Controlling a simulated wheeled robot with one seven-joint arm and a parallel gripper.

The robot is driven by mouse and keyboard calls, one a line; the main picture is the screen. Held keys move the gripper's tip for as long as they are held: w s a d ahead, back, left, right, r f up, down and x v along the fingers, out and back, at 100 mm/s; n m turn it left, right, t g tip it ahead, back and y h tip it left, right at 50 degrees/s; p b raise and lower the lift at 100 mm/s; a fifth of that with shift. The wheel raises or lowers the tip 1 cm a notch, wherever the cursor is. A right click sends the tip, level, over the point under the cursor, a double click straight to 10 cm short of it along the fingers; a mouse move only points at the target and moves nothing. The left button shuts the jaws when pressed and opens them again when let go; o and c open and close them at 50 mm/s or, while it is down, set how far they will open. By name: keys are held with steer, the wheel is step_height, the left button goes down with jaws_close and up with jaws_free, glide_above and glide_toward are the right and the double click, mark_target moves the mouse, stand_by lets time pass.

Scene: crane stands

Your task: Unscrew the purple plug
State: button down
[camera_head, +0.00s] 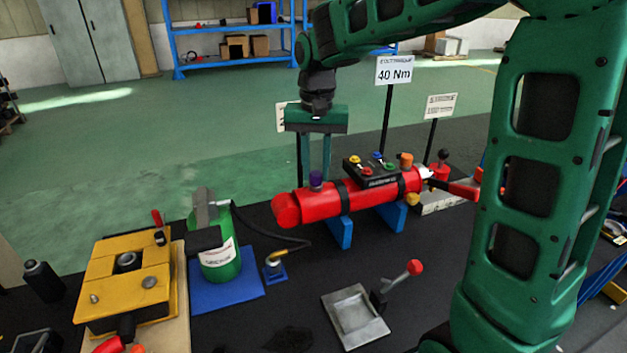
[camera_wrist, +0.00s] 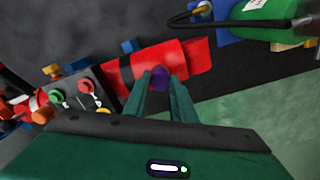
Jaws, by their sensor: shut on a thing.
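The purple plug (camera_head: 316,179) stands on top of a red horizontal cylinder (camera_head: 330,201), near its left end. My gripper (camera_head: 316,180) is above the cylinder, pointing down, with its green fingers around the plug. In the wrist view the plug (camera_wrist: 160,77) shows between the two fingertips (camera_wrist: 160,82), which are shut on it. The red cylinder (camera_wrist: 185,60) lies just beyond them. The plug's lower end and thread are hidden, so I cannot tell whether it is seated.
Blue supports (camera_head: 341,231) hold the cylinder. A black block with coloured caps (camera_head: 371,171) sits on it, right of the plug. A "40 Nm" sign (camera_head: 394,70) stands behind. A green pump (camera_head: 220,258), a yellow fixture (camera_head: 128,283) and a red-knobbed lever (camera_head: 415,267) stand around.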

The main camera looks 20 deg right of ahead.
steer(key=n, duration=0.2)
steer(key=shift+n, duration=0.3)
steer(key=shift+r, duration=0.1)
steer(key=shift+r, duration=1.95)
